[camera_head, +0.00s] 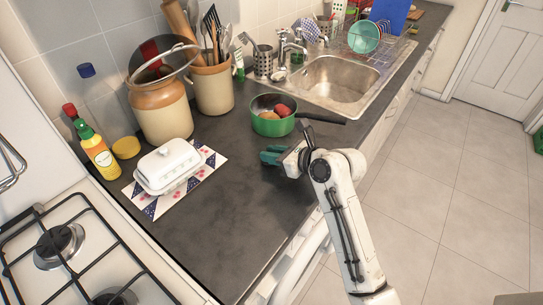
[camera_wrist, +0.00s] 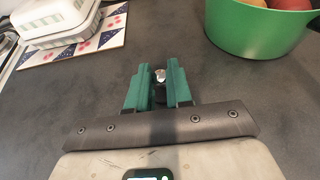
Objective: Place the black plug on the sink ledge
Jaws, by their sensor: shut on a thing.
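My gripper (camera_head: 271,155) is low over the dark worktop, in front of the green pan, with its green fingers pointing left. In the wrist view its fingers (camera_wrist: 159,72) are closed around a small dark piece with a shiny silver top, which looks like the black plug (camera_wrist: 160,76). Most of the plug is hidden between the fingers, and it cannot be made out in the head view. The steel sink (camera_head: 340,78) is further back on the counter. Its ledge (camera_head: 322,103) runs around the basin, beyond the pan.
The green pan (camera_head: 266,126) holds round reddish items, and its black handle (camera_head: 322,118) points right between my gripper and the sink. A white butter dish (camera_head: 168,166) stands on a patterned board at left. A tap (camera_head: 283,48) and dish rack (camera_head: 372,48) are by the sink.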

